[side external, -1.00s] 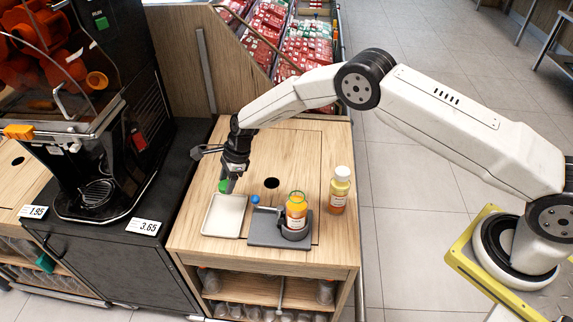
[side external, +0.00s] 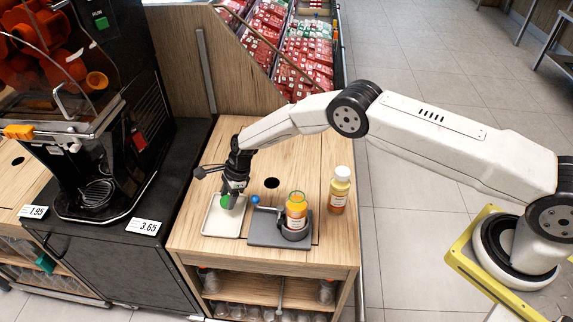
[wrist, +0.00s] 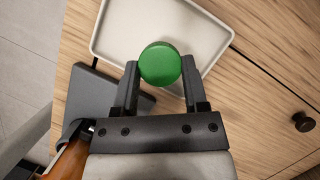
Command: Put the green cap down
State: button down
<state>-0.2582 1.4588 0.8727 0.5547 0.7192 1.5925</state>
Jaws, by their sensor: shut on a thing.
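The green cap (wrist: 160,64) is between the two fingers of my gripper (wrist: 159,80), which is shut on it. In the side view the green cap (side external: 227,202) is over the white tray (side external: 223,229), close to its surface; I cannot tell whether it touches. My gripper (side external: 231,194) points down above the tray in that view. The tray also shows in the wrist view (wrist: 118,22), with the cap in front of it.
An open orange bottle (side external: 296,212) stands in a holder on a dark grey plate (side external: 264,239), right of the tray. A white-capped bottle (side external: 339,190) stands further right. A blue ball (side external: 255,199) sits by the plate. A juicer (side external: 97,120) is at the left.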

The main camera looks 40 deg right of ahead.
aim_at(232, 212)
jog(key=shift+f, duration=2.1)
jog(key=shift+f, duration=0.1)
jog(key=shift+c, duration=0.6)
grip_release()
jog(key=v, duration=1.2)
